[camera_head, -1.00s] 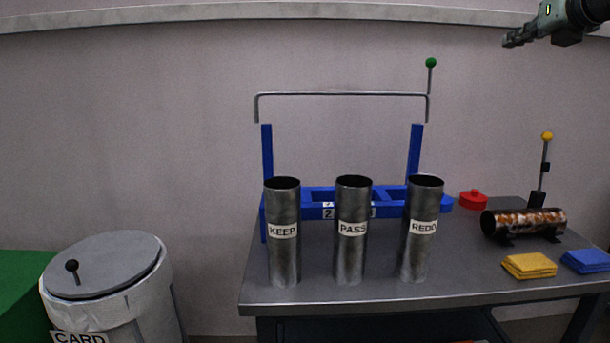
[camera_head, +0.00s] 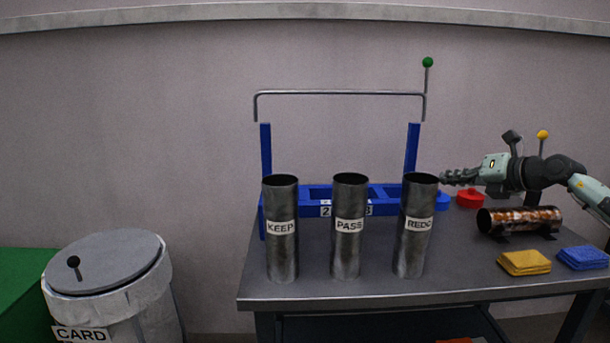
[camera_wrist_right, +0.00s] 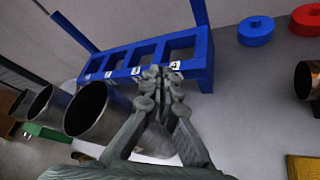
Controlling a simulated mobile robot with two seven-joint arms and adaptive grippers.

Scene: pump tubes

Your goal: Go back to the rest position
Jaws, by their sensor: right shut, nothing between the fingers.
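My right gripper (camera_head: 446,178) comes in from the right in the head view, shut and empty, with its fingertips close to the rim of the REDO tube (camera_head: 416,235). In the right wrist view its closed fingers (camera_wrist_right: 163,78) point toward the blue rack, with nothing between them. The PASS tube (camera_head: 348,240) and the KEEP tube (camera_head: 282,245) stand upright to the left of the REDO tube. The blue rack (camera_head: 266,150) stands behind them and also shows in the right wrist view (camera_wrist_right: 200,45). My left gripper is not in view.
A rusty tube (camera_head: 515,220) lies on supports at the right, near a yellow-knobbed lever. A yellow cloth (camera_head: 524,263), a blue cloth (camera_head: 583,257) and a red disc (camera_head: 470,198) are on the table (camera_head: 340,291). A CARD bin (camera_head: 110,265) stands left, beside a green box (camera_head: 22,290).

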